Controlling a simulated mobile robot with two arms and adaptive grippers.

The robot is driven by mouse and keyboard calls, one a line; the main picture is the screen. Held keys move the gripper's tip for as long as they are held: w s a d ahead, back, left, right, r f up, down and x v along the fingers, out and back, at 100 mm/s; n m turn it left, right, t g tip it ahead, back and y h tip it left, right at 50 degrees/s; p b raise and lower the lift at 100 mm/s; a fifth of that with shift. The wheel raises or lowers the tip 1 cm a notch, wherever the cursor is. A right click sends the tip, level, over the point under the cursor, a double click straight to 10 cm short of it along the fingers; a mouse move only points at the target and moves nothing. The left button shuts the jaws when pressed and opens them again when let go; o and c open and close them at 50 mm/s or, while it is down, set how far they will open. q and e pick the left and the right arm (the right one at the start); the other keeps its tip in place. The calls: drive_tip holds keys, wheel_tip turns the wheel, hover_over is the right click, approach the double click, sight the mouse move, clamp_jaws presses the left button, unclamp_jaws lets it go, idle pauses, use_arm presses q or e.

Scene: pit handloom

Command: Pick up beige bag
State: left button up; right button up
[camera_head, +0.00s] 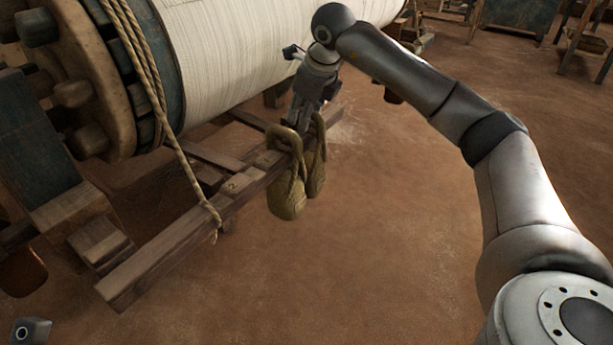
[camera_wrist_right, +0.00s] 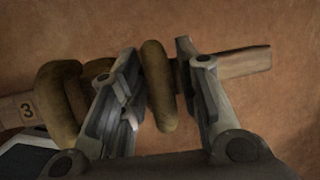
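Two beige-brown bags with looped handles hang from the end part of a wooden beam below the loom's roller. The nearer bag (camera_head: 288,193) is on the left, and the farther bag (camera_head: 316,170) is just behind it on the right. My right gripper (camera_head: 303,118) points down at the tops of the bags. In the right wrist view, the fingers of my right gripper (camera_wrist_right: 160,60) are apart, with one bag's thick loop (camera_wrist_right: 158,88) between them. Whether both fingers touch it is unclear. Another bag's loops (camera_wrist_right: 60,100) lie left of the fingers.
The wooden beam (camera_head: 165,247) runs from lower left to the bags, with a rope (camera_head: 180,155) tied around it. A large roller of white cloth (camera_head: 235,45) is close behind my right gripper. The earthen floor (camera_head: 400,230) to the right is clear.

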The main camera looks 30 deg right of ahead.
clamp_jaws()
idle(0.3)
drive_tip(key=shift+r, duration=0.2)
